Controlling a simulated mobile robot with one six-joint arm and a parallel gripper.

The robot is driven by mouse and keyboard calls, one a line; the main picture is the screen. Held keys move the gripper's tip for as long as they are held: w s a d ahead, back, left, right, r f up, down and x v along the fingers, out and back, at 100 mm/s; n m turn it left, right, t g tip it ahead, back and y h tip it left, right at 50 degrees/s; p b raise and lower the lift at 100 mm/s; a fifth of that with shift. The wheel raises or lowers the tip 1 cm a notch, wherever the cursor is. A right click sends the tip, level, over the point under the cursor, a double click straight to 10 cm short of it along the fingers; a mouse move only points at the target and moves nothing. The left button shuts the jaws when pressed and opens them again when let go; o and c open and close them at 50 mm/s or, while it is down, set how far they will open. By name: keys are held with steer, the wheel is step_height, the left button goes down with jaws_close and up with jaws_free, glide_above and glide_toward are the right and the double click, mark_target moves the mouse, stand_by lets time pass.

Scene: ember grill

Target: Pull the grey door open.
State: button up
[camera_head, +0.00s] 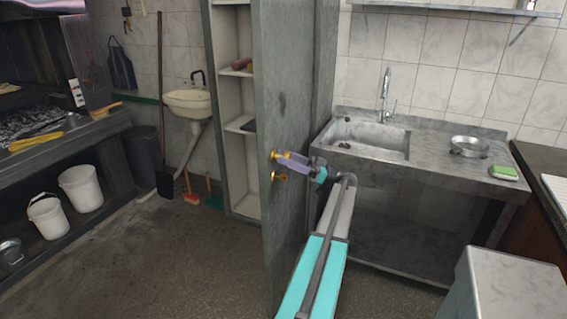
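The grey door (287,95) stands open toward me in the middle of the view, swung out from a tall shelf cabinet (237,90). My gripper (286,158) is at the door's near edge by the upper knob. Its purple finger part overlaps the knob in the picture. The fingers are too small and too much overlapped to tell whether they are closed on it.
A stone sink counter (435,155) with a metal bowl (469,146) stands right of the door. A pale block-like cabinet (510,290) is at the lower right. White buckets (81,188) stand under the grill at left.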

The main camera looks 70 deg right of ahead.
steer(key=shift+w+a, duration=0.1)
steer(key=shift+a, duration=0.05)
steer(key=shift+f, duration=0.2)
steer(key=b+v, duration=0.3)
steer(key=v, duration=1)
steer(key=shift+s, duration=0.4)
